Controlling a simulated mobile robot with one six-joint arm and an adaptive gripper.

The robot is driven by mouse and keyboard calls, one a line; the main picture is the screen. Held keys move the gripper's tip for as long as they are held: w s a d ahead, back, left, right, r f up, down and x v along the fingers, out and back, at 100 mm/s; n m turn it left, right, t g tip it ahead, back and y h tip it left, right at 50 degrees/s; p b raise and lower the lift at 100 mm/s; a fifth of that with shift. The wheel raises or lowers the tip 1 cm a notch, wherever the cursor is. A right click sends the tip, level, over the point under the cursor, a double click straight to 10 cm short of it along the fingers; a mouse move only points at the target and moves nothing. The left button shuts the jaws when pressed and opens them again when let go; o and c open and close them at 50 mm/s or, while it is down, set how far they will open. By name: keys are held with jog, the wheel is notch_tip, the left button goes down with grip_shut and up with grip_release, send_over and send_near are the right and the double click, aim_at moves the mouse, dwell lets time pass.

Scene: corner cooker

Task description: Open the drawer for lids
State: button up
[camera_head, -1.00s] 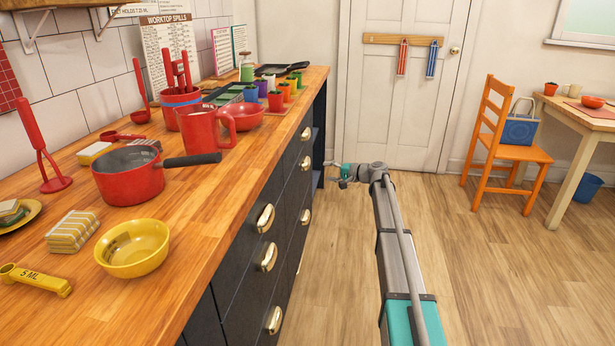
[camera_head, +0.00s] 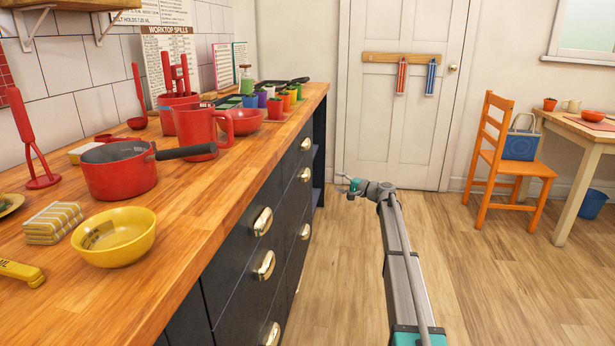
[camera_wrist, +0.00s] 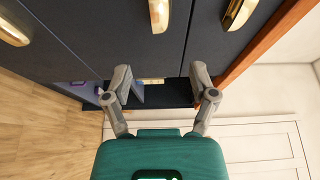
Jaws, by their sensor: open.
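The dark drawer fronts (camera_head: 242,246) under the wooden worktop carry brass cup handles, among them an upper near handle (camera_head: 262,221), one below it (camera_head: 264,265) and an upper far handle (camera_head: 306,143). No label shows which drawer is for lids. My gripper (camera_head: 349,185) is beyond the far drawers, to the right of the cabinet and apart from it. In the wrist view my gripper (camera_wrist: 160,82) is open with nothing between its fingers. Drawer handles (camera_wrist: 159,14) show above the fingertips in that view.
The worktop (camera_head: 190,235) holds a red saucepan (camera_head: 118,172), a yellow bowl (camera_head: 115,238) and several other items. The wooden floor (camera_head: 345,275) beside the drawers is clear. An orange chair (camera_head: 500,150) and a table (camera_head: 582,135) stand at right.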

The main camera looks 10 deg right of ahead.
aim_at(310, 174)
jog(key=shift+w+a, duration=0.1)
jog(key=x, duration=1.3)
jog(key=shift+w+a, duration=0.15)
jog(key=shift+w, duration=0.05)
jog(key=shift+s, duration=0.1)
grip_shut()
jog(key=shift+a, duration=0.15)
